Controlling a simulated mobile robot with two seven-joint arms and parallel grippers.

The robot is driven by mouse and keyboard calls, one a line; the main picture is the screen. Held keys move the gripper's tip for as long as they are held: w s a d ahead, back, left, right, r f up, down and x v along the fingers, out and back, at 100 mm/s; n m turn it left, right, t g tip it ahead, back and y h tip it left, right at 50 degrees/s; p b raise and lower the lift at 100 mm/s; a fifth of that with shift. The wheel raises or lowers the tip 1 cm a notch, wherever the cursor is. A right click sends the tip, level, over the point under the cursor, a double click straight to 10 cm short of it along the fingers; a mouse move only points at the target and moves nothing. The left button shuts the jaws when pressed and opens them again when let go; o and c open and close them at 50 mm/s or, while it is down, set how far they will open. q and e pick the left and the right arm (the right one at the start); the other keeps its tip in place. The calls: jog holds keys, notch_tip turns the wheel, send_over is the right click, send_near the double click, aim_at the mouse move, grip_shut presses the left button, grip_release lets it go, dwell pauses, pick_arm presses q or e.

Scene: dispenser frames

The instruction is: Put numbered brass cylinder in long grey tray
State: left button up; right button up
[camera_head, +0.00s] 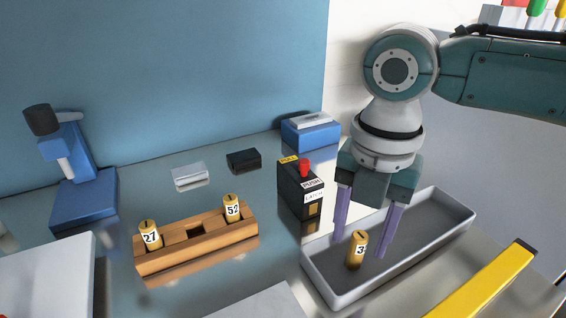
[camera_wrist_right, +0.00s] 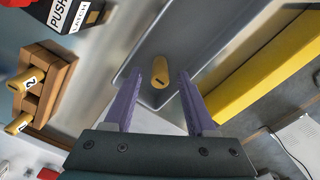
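A brass cylinder marked with a 3 (camera_head: 357,250) stands in the near left part of the long grey tray (camera_head: 450,228). It also shows in the right wrist view (camera_wrist_right: 160,72), between and beyond the fingertips. My right gripper (camera_head: 367,238) is over the tray with its purple fingers spread, one on each side, apart from the cylinder. Two more brass cylinders, 27 (camera_head: 150,237) and 52 (camera_head: 232,209), stand in the end holes of a wooden block (camera_head: 205,247); its middle hole is empty. My left gripper is not in view.
A black push box (camera_head: 300,192) with a red button stands just left of the tray. A yellow bar (camera_head: 485,285) lies to its right. A blue press-like device (camera_head: 75,185) and a blue box (camera_head: 311,134) stand farther back.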

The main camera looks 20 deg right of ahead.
aim_at(360, 236)
notch_tip(360, 236, up, 12)
jog(key=p, duration=0.1)
jog(key=s+a+f+m+t+y, duration=0.2)
jog(key=s+a+f+m+y, duration=0.1)
jog(key=s+a+f+m, duration=0.65)
jog(key=s+d+m+t+h, duration=0.1)
jog(key=s+d+m, duration=0.5)
jog(key=m, duration=0.8)
jog(key=shift+s+d+t+h, duration=0.2)
jog(key=shift+s+t+h, duration=0.1)
jog(key=shift+h, duration=0.6)
jog(key=shift+w, duration=0.1)
